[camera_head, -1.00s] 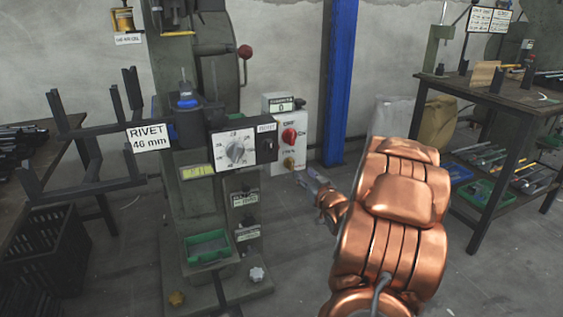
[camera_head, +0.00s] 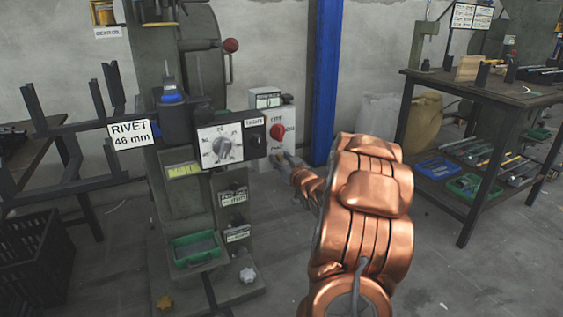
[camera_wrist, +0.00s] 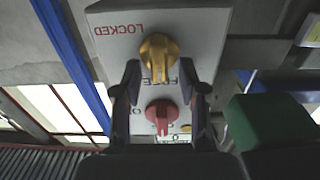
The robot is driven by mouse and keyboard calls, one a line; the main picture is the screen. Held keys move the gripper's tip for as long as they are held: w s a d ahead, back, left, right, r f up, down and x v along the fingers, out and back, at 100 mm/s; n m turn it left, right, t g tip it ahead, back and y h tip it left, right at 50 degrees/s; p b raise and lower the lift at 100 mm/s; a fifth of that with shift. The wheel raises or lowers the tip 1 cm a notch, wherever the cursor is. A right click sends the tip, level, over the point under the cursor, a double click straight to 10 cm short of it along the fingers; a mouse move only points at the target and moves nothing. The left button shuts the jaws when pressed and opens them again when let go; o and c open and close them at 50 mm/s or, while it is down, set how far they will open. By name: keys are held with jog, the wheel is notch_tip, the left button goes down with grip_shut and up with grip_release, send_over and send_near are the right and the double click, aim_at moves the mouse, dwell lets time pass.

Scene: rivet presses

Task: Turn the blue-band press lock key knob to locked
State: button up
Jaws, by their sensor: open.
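The brass lock key knob (camera_wrist: 158,57) sits on the grey control box, which also shows in the head view (camera_head: 288,112). In the wrist view its grip runs up and down, its lower end towards the partly hidden FREE label; the upside-down LOCKED label (camera_wrist: 118,30) lies to its upper left. My gripper (camera_wrist: 160,68) is open, one finger on each side of the knob; contact is not clear. In the head view my gripper (camera_head: 286,159) is at the box's lower part, and the brass knob is hidden. The press carries a blue band (camera_head: 171,98).
A red knob (camera_wrist: 162,113) is close to the brass one, between my fingers in the wrist view; it also shows in the head view (camera_head: 279,131). A dial panel (camera_head: 220,145) is left of the box. A blue post (camera_head: 325,80) stands behind.

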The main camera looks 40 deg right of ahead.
jog(key=shift+c, duration=0.4)
grip_shut()
jog(key=shift+r+m+p, duration=0.2)
jog(key=shift+m+p, duration=0.1)
jog(key=shift+p, duration=0.55)
jog(key=m+p, duration=0.1)
jog(key=p, duration=0.2)
jog(key=shift+d+r+m+p, duration=0.1)
jog(key=shift+r+m+p, duration=0.05)
jog(key=shift+m+p, duration=0.15)
jog(key=shift+s+d+f+m+p, duration=0.1)
jog(key=shift+d+f+m+p, duration=0.2)
jog(key=shift+m+p, duration=2.2)
jog(key=shift+s+d+f+m+p, duration=0.1)
jog(key=shift+f+m+p, duration=0.35)
jog(key=shift+m+p, duration=2.05)
jog(key=shift+s+d+f+m+p, duration=0.1)
jog(key=shift+d+f+m+p, duration=0.2)
jog(key=shift+m+p, duration=2.2)
jog(key=shift+a+f+m+b, duration=0.1)
jog(key=shift+m+b, duration=0.2)
jog(key=shift+m, duration=0.2)
